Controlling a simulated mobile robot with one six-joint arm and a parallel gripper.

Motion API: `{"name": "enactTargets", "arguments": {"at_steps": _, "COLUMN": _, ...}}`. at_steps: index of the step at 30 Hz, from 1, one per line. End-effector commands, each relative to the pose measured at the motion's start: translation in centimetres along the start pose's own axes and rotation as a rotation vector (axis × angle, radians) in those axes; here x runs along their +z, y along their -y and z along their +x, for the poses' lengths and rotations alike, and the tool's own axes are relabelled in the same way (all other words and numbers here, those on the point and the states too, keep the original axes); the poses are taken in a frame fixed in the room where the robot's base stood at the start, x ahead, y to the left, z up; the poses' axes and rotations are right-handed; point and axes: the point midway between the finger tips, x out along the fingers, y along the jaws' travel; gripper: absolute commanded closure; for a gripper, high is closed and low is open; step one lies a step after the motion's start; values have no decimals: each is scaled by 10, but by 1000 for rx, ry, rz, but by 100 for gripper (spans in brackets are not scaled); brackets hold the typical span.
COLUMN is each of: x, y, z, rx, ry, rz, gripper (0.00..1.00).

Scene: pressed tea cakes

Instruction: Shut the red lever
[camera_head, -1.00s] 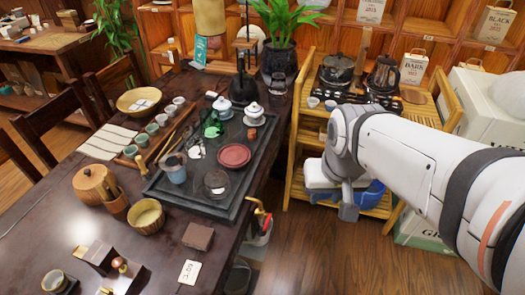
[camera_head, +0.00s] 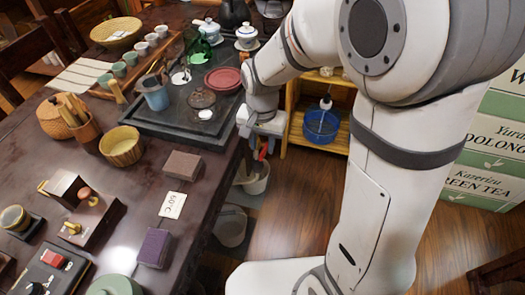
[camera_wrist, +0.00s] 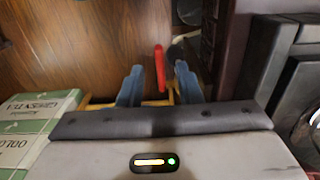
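The red lever (camera_wrist: 159,66) shows in the wrist view as a narrow upright bar, between my two blue fingertips in the picture. In the head view a small bit of the red lever (camera_head: 263,154) shows at the table's right edge, just below my gripper (camera_head: 258,143). In the wrist view my gripper (camera_wrist: 159,77) is open, with a gap on each side of the lever. I cannot tell how deep the lever sits between the fingers. A yellow part (camera_wrist: 171,97) shows below the lever; most of the tap is hidden by my gripper.
The dark table (camera_head: 205,190) with a tea tray (camera_head: 180,120) lies to the left. Tea boxes (camera_head: 497,140) stand at right.

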Motion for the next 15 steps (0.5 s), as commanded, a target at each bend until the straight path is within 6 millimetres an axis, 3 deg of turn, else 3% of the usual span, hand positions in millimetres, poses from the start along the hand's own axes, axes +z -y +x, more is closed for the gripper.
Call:
{"name": "enactTargets", "arguments": {"at_steps": 1, "x": 0, "y": 0, "z": 11, "rx": 2, "ry": 2, "rz": 0, "gripper": 68}}
{"name": "enactTargets", "arguments": {"at_steps": 6, "x": 0, "y": -1, "z": 30, "rx": 1, "ry": 2, "rz": 0, "gripper": 68}}
{"name": "enactTargets", "arguments": {"at_steps": 15, "x": 0, "y": -1, "z": 35, "rx": -1, "ry": -1, "rz": 0, "gripper": 68}}
